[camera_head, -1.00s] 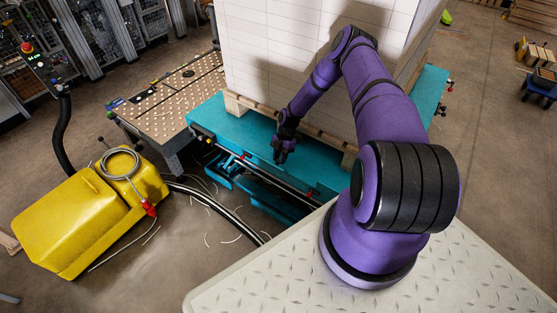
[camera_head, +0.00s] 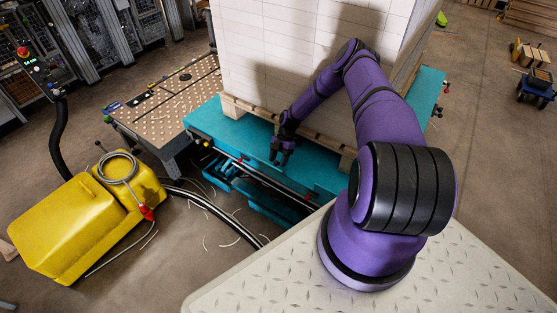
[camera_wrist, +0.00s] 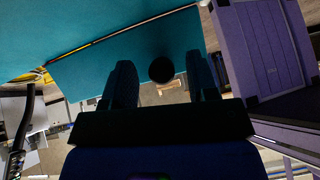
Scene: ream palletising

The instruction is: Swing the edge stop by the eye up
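My gripper (camera_head: 280,158) hangs at the front edge of the teal table (camera_head: 212,122), below the white stack. In the wrist view my gripper (camera_wrist: 163,75) is open, its two dark fingers apart. A dark round end (camera_wrist: 161,68) shows between the fingers, with no visible contact; I cannot tell whether it is the edge stop's eye. A long thin rail (camera_head: 295,191) with red bits runs along the table's front edge. The edge stop itself cannot be told clearly from this rail, and my gripper partly covers that area.
A tall white stack (camera_head: 265,55) on a wooden pallet (camera_head: 237,104) stands on the teal table, close behind my arm. A studded table (camera_head: 165,105) adjoins at left. A yellow machine (camera_head: 70,225) with a coiled cable stands front left. Dark hoses cross the floor before the table.

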